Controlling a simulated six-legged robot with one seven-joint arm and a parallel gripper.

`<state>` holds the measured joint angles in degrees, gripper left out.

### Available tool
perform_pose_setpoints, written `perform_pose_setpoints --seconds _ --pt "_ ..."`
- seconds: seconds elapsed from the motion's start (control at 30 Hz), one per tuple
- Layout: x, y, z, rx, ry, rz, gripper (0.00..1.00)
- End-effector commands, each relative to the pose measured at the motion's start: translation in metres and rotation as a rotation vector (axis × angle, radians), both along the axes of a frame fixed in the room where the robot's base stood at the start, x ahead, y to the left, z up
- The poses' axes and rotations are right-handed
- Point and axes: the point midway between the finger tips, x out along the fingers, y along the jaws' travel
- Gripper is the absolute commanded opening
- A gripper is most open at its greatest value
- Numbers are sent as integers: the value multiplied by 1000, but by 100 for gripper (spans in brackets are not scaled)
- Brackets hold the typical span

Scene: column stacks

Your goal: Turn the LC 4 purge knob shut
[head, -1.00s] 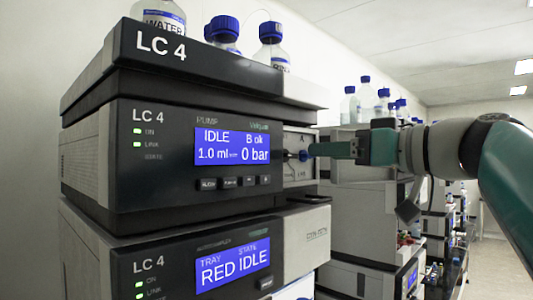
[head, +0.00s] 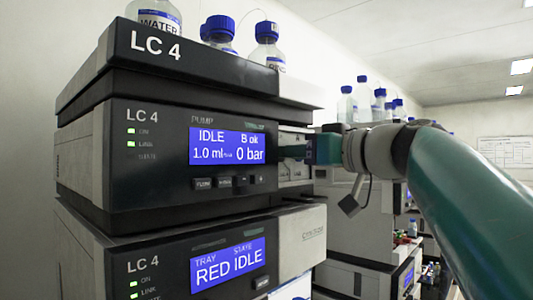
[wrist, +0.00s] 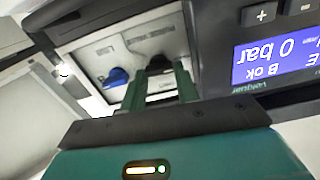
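The LC 4 pump module (head: 160,165) has a blue screen (head: 228,146) reading IDLE, B ok, 1.0 ml and 0 bar. In the wrist view, which is upside down, its recessed valve panel (wrist: 112,55) carries a black knob (wrist: 158,63) and a blue knob (wrist: 115,77). I cannot read which one is labelled purge. My gripper (wrist: 161,72) points at the panel with its two green fingers apart, one on each side of the black knob. The blue knob lies outside the left finger. In the head view my gripper (head: 293,152) hides both knobs.
Solvent bottles (head: 218,35) stand on top of the LC 4 stack. Another instrument stack (head: 335,205) with bottles stands behind my arm. The aisle at right looks open.

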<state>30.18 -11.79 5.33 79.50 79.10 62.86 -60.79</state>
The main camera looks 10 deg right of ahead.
Motion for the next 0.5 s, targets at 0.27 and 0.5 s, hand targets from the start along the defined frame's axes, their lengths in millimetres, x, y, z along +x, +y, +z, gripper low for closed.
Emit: perform_pose_setpoints --seconds 0.27,0.5 --pt "0 1 0 15 11 1 8" --pt "1 1 0 92 67 3 8"
